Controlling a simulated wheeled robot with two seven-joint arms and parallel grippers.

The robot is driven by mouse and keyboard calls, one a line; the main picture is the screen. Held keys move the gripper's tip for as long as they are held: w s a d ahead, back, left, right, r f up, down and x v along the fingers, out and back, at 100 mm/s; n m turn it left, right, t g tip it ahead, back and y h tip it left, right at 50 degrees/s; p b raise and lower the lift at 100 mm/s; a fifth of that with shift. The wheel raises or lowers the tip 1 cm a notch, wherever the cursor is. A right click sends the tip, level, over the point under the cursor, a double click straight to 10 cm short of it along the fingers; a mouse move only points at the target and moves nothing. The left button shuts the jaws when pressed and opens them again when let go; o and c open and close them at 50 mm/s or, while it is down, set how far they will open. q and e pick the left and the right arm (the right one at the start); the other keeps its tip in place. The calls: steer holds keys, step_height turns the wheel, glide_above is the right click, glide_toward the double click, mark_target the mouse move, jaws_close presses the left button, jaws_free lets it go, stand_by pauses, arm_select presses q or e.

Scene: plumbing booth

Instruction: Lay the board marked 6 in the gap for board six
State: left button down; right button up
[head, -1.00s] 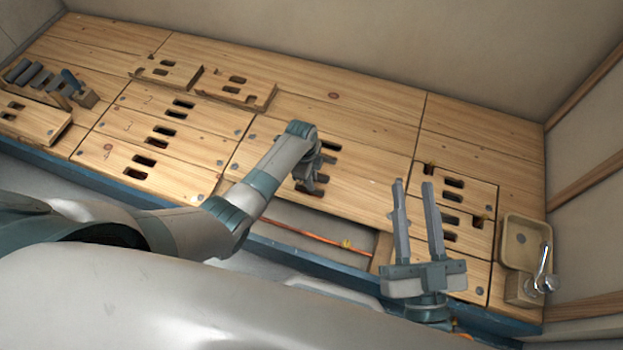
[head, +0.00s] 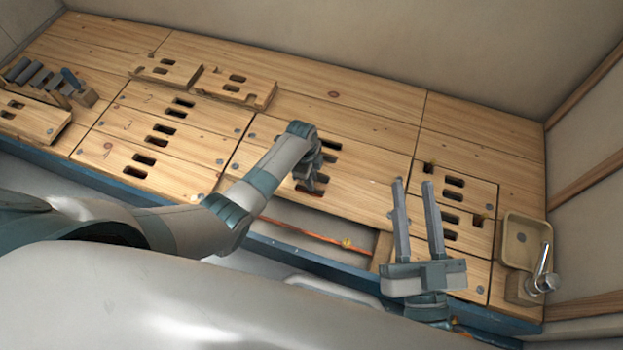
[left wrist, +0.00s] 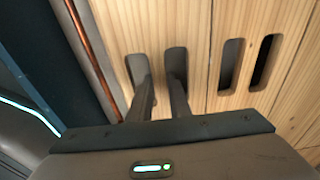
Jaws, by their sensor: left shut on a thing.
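My left gripper (head: 310,186) is shut on a wooden board (head: 362,198) beside the open gap (head: 290,216) in the deck. In the left wrist view its two fingers (left wrist: 158,98) reach into the board's two slots. The board lies about level with the deck, along the far side of the gap; I cannot tell whether it is slightly raised. No number on it is readable, and my left arm hides part of it. My right gripper (head: 418,222) is open and empty above the deck to the right of the gap.
A copper pipe (head: 312,237) runs along the gap; it also shows in the left wrist view (left wrist: 92,55). Loose slotted boards (head: 235,88) lie at the back left. A tool rack (head: 50,85) stands far left. A tray (head: 525,242) and a shiny metal item (head: 545,283) are at right.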

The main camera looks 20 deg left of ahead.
arm_select(q)
steer(key=shift+f, duration=0.15)
stand_by(0.7)
steer(key=c, duration=1.6)
jaws_free()
steer(key=shift+o, duration=0.2)
steer(key=shift+f, duration=0.1)
arm_select(e)
steer(key=shift+r, duration=0.1)
